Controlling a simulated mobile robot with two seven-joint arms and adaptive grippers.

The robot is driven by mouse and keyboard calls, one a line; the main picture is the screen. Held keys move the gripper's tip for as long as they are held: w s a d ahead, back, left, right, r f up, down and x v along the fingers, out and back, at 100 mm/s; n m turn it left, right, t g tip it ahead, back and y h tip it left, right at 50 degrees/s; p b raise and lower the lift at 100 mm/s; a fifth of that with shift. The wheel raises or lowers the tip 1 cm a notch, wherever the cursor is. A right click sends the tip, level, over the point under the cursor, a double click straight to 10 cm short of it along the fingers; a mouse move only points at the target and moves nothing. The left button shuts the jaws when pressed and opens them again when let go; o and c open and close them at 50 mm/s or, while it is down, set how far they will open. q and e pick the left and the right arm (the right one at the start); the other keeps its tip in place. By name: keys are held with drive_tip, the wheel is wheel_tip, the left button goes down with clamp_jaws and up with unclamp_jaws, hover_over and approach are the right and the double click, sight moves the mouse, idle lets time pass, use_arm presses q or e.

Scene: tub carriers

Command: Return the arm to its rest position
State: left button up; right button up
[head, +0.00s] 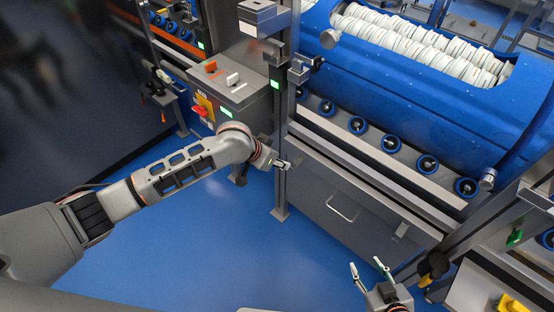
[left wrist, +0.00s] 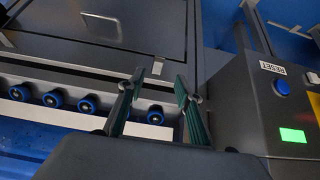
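My left arm (head: 170,180) reaches out from the left in the head view. The rest of the right arm is mostly out of view.
The control box (head: 232,82) has switches and stands by the metal post (head: 281,150). A blue tub (head: 410,90) holds white discs above blue rollers (head: 390,144). In the left wrist view a box with a blue reset button (left wrist: 282,88) is at right. Blue floor (head: 220,230) lies clear below.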

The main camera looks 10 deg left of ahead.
idle(0.6)
use_arm(q)
drive_tip(key=s+d+f+n+t+h, duration=0.2)
drive_tip(key=s+f, duration=0.4)
drive_tip(key=s, duration=0.4)
drive_tip(key=s+a+f+n+t+y, duration=0.1)
drive_tip(key=s+a+f+y, duration=0.3)
drive_tip(key=s+a, duration=1.3)
drive_tip(key=shift+s+a+f+t, duration=0.3)
drive_tip(key=shift+a+f+t, duration=0.3)
drive_tip(key=shift+t, duration=0.2)
